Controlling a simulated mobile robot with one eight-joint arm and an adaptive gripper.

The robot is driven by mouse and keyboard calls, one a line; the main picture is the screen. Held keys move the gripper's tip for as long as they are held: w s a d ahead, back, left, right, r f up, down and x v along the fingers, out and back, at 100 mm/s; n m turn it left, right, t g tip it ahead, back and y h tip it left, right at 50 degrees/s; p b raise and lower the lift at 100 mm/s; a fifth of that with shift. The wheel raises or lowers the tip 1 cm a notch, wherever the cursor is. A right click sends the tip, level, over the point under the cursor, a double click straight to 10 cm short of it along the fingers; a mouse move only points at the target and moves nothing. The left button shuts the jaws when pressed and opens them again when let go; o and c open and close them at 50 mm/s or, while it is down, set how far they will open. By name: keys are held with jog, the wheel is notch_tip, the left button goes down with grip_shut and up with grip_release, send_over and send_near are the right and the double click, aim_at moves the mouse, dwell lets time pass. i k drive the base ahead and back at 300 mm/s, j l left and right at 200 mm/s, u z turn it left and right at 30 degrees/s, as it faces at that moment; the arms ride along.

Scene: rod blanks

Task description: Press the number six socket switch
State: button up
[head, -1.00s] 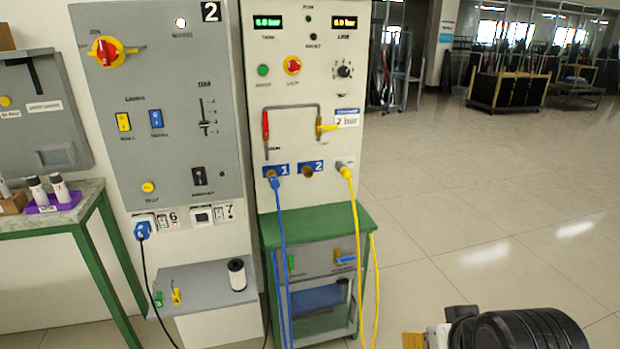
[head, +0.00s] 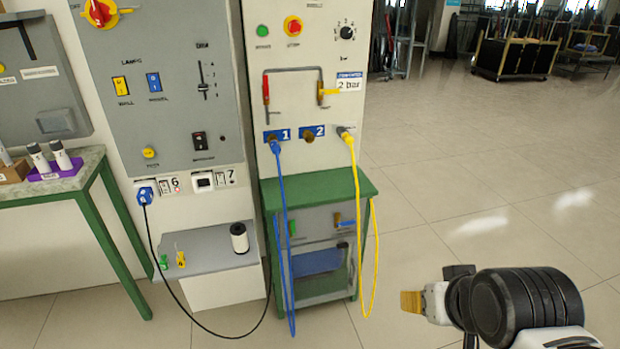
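The number six socket (head: 145,196) is low on the grey panel's white lower strip at left, with a blue plug in it and a black cable hanging down. Its small switch (head: 165,187) sits just right of the plug, beside the "6" label, with a small red spot by it. Its rocker position is too small to tell. My gripper (head: 411,302) is at the lower right, over the open floor, far from the switch. It shows side-on with yellowish tips pointing left, and I cannot see a gap between the fingers.
Socket 7 (head: 203,182) is right of socket 6. A green bench (head: 325,190) with blue and yellow hoses stands between my gripper and the socket. A side table (head: 85,170) is at left.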

aim_at(165, 189)
jog(key=u, duration=1.3)
jog(key=i+j+z, duration=0.15)
jog(key=i+j, duration=0.2)
jog(key=i, duration=0.15)
jog(key=i+j+z, duration=0.1)
jog(key=i+j, duration=0.3)
jog(key=k+j, duration=0.15)
jog(key=j, duration=0.2)
jog(key=k+j, duration=0.15)
jog(key=j, duration=0.2)
jog(key=k+j, duration=0.15)
jog(key=j, duration=0.2)
jog(key=k+j, duration=0.15)
jog(key=j, duration=0.2)
jog(key=i+l, duration=0.25)
jog(key=i, duration=0.1)
